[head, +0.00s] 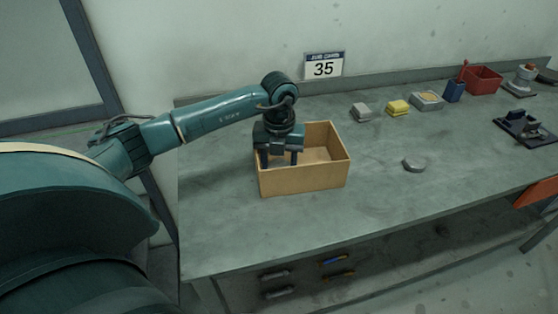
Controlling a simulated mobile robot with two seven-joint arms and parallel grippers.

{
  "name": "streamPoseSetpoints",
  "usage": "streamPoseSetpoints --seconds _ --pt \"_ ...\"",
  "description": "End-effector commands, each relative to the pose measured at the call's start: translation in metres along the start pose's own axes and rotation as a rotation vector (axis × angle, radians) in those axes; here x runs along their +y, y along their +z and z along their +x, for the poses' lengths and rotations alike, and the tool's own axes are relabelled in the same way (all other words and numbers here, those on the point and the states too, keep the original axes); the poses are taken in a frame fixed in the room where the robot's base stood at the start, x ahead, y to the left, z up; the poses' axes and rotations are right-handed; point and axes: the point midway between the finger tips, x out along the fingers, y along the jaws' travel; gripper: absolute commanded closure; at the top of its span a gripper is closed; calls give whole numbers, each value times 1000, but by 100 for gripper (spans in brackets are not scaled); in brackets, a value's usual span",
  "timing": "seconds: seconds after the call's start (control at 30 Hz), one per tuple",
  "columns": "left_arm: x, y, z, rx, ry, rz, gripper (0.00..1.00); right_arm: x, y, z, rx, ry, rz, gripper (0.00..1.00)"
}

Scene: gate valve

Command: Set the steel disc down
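My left gripper (279,160) points down into the left part of an open wooden box (318,177) on the bench. Its two fingers stand apart, with their tips below the rim. A greyish patch shows between the fingertips, too small and dark to tell whether it is a disc held there or the inside of the box. A round grey metal piece (414,164) lies on the bench to the right of the box, apart from it; I cannot tell whether it is the steel disc. My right gripper is not in view.
The grey bench (225,230) is clear in front of the box. Along the back are a grey block (361,112), a yellow block (397,107), a tray (427,100), a blue container (454,91) and a red bin (483,79). A dark fixture (526,127) stands at right.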

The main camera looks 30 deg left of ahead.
Motion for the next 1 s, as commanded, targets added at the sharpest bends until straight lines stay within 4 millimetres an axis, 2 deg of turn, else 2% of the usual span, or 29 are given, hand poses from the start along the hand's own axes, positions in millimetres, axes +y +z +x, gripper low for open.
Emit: streamPoseSetpoints --seconds 0.1,0.33,0.47,0.57,0.8,1.0 --pt "0 0 0 0 1 0 40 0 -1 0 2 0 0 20" --pt "0 0 -1 0 1 -1 40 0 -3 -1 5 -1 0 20" --pt "0 1 -9 -2 -2 0 40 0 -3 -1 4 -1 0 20" --pt "0 1 -25 -4 -3 0 40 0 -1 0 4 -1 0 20" --pt "0 1 -77 -6 -3 0 40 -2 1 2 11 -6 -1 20" --pt "0 1 -110 -2 -2 0 40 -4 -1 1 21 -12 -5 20"
